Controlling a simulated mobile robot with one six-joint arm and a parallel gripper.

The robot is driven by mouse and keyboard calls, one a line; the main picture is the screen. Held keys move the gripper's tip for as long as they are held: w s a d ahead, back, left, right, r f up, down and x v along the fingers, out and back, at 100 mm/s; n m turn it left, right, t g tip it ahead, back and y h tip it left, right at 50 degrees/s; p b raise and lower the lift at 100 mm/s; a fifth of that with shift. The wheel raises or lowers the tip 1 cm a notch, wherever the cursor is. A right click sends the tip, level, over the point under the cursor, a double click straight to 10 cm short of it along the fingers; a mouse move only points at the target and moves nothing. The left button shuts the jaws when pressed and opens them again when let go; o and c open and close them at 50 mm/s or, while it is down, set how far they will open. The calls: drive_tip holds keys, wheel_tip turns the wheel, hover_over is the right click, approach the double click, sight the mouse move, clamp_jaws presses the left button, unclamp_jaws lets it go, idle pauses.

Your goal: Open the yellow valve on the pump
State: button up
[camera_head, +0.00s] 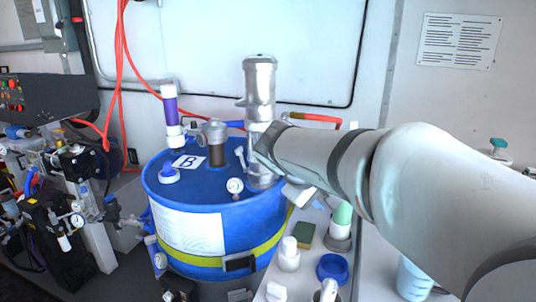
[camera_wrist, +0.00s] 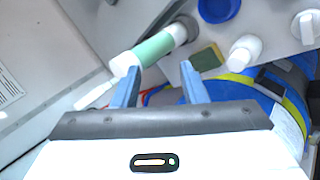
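The silver pump (camera_head: 259,88) stands upright on the blue drum (camera_head: 190,205), which has a yellow strap around it. I cannot make out a yellow valve in either view; my arm covers part of the area beside the pump. In the head view my arm reaches in from the right and its far end overlaps the pump's lower part, with the fingers not clearly seen. In the wrist view my gripper (camera_wrist: 161,82) is open, its two blue-grey fingers apart with nothing held between them. The drum (camera_wrist: 266,84) shows at the right there.
A green and white bottle (camera_wrist: 155,47), a sponge (camera_wrist: 208,58), a white bottle (camera_wrist: 240,52) and a blue lid (camera_wrist: 218,8) sit on the bench beside the drum. Red hoses (camera_head: 122,60) hang at the left.

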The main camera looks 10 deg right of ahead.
drive_tip(key=w+a+r+n+t+h+b, duration=0.1)
drive_tip(key=w+a+r+t+h+b, duration=0.15)
drive_tip(key=w, duration=0.35)
drive_tip(key=w+a+r+n+t+h+b, duration=0.1)
drive_tip(key=w+a+t+h+b, duration=0.1)
drive_tip(key=w+b, duration=0.3)
drive_tip(key=w+a+r+n+t+h+b, duration=0.1)
drive_tip(key=w+a+r+t+h+b, duration=0.1)
drive_tip(key=w, duration=0.5)
drive_tip(key=x, duration=0.8)
drive_tip(key=shift+r, duration=0.2)
drive_tip(key=shift+a, duration=0.1)
clamp_jaws()
